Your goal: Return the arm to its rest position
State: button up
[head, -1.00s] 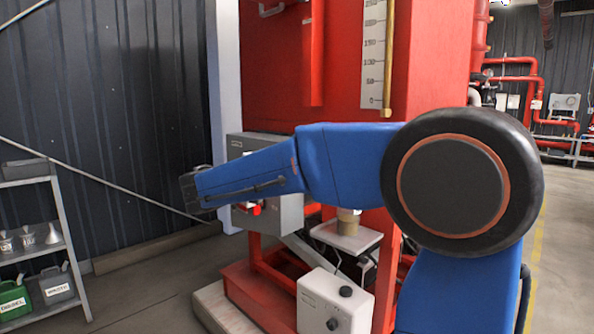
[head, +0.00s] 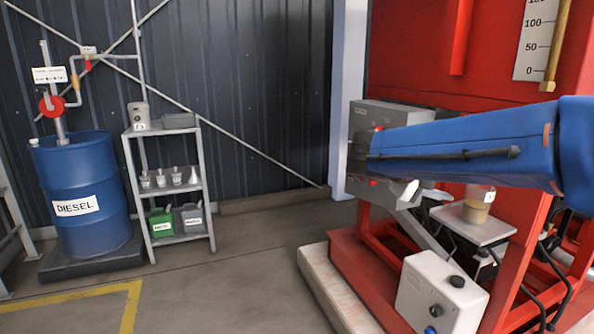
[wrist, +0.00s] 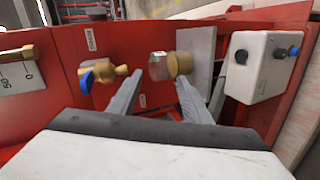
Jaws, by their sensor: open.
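My blue arm (head: 470,145) reaches in from the right in the head view, in front of the red fire pump tank (head: 420,45). In the wrist view my gripper (wrist: 156,92) has its two grey fingers spread apart, with nothing held between them. Beyond the fingertips are a jar with a tan part (wrist: 178,65) on a grey plate and, to the left, a brass valve with a blue handle (wrist: 103,76).
A white control box with knobs (head: 441,292) stands low at the front of the red frame. A blue diesel drum (head: 82,205) and a shelf rack (head: 170,186) stand at left. The floor (head: 250,275) between is clear.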

jog(key=s+f+g+y, duration=0.1)
jog(key=s+f+y, duration=0.5)
jog(key=s+f, duration=0.75)
jog(key=s+a+f+m+t+y, duration=0.1)
jog(key=s+a+f+y, duration=0.6)
jog(key=s+a, duration=0.2)
jog(key=s, duration=0.2)
jog(key=shift+s+f+t, duration=0.3)
jog(key=shift+f+t, duration=0.1)
